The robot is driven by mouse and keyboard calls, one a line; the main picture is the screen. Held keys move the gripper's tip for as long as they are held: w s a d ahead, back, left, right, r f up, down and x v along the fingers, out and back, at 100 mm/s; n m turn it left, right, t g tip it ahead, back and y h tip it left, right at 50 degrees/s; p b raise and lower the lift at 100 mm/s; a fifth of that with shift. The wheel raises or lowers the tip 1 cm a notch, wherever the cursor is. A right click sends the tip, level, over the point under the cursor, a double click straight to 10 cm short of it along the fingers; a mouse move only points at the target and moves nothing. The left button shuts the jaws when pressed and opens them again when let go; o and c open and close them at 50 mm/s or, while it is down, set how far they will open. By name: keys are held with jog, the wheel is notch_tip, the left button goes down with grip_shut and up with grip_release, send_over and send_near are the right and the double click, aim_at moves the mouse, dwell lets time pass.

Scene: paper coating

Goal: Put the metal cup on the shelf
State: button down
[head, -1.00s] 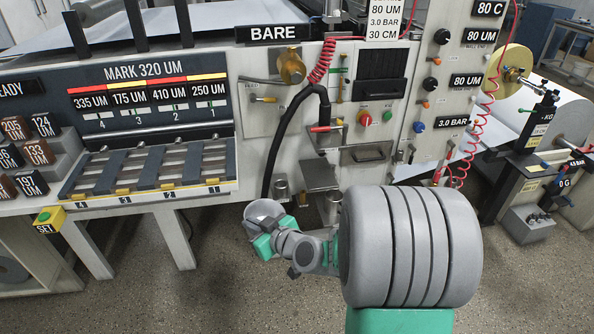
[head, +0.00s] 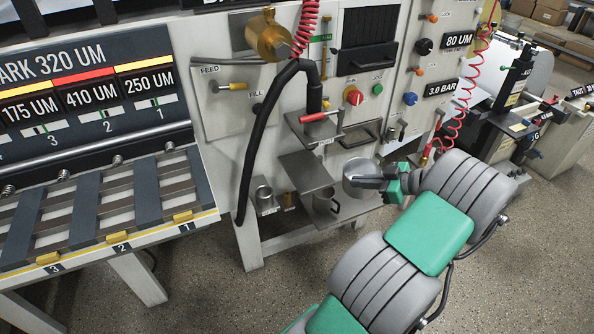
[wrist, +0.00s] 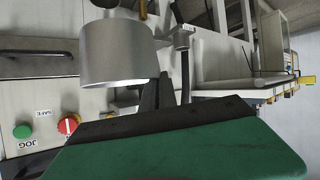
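A grey metal cup (head: 360,172) is at the end of my gripper (head: 378,184), in front of the machine's lower right panel. The wrist view shows its smooth side large (wrist: 118,55), beside the dark fingers (wrist: 158,92). The fingers look closed on the cup's near side; the exact grip point is hidden. A flat metal shelf (head: 304,170) juts from the machine left of the held cup. A lower metal ledge (head: 350,211) lies below, partly covered by the cup.
A black hose (head: 258,150) hangs left of the shelf. The slotted rack (head: 100,205) fills the left.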

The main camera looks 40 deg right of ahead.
aim_at(345, 179)
jog(key=b+x, duration=0.1)
jog(key=b, duration=0.1)
jog(key=b+x, duration=0.4)
jog(key=shift+w+a+r, duration=0.1)
jog(key=shift+w+r, duration=0.05)
jog(key=shift+r, duration=0.2)
jog(key=w+a, duration=0.1)
jog(key=w, duration=0.3)
jog(key=w+a+f, duration=0.1)
jog(key=w, duration=0.3)
jog(key=w+a+f+b, duration=0.1)
jog(key=w, duration=0.3)
jog(key=shift+w+a, duration=0.15)
jog(key=shift+a, duration=0.25)
jog(key=c, duration=2.1)
grip_release()
jog(key=shift+c, duration=0.2)
jog(key=o, duration=0.5)
